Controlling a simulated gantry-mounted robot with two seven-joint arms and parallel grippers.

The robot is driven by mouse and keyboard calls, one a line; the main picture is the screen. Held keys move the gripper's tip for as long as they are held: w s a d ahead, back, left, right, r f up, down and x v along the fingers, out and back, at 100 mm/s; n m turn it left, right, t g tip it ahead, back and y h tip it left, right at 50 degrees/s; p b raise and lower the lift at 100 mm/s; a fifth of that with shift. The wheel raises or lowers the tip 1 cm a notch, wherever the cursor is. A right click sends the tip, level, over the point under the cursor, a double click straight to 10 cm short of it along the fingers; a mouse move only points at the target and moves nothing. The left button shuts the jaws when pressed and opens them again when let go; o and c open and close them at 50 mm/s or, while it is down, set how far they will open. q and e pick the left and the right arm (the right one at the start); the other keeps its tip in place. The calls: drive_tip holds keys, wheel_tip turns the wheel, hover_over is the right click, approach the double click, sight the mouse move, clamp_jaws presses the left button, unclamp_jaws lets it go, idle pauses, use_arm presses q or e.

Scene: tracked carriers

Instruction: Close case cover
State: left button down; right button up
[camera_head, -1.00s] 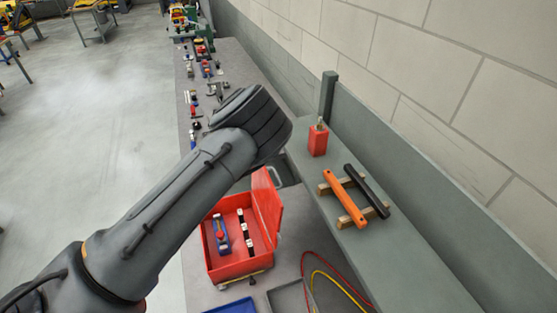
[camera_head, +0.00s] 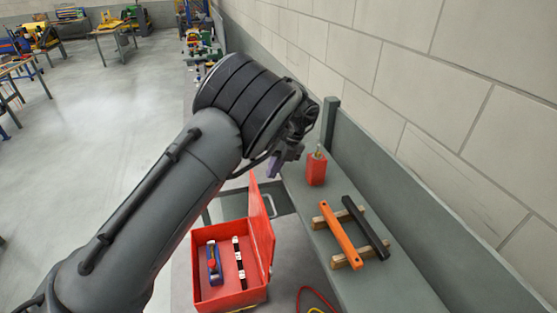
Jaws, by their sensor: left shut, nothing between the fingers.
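The red case (camera_head: 227,297) stands open at the lower middle, with a blue tool (camera_head: 214,266) and a black-and-white striped bar (camera_head: 239,262) inside. Its red cover (camera_head: 261,232) stands up steeply along the case's right side. My left arm comes in from the lower left and passes above the case. My left gripper (camera_head: 276,166) is shut and empty, above and beyond the cover and apart from it; the wrist partly hides it. My right gripper is out of view.
A grey shelf (camera_head: 385,290) runs along the right wall. On it are a red block-shaped container (camera_head: 317,170) and wooden rests carrying an orange bar (camera_head: 340,233) and a black bar (camera_head: 366,228). Red and yellow cables (camera_head: 312,296) lie at the bottom. Open floor (camera_head: 110,130) is on the left.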

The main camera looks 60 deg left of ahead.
use_arm(q)
drive_tip(key=shift+x, duration=2.45)
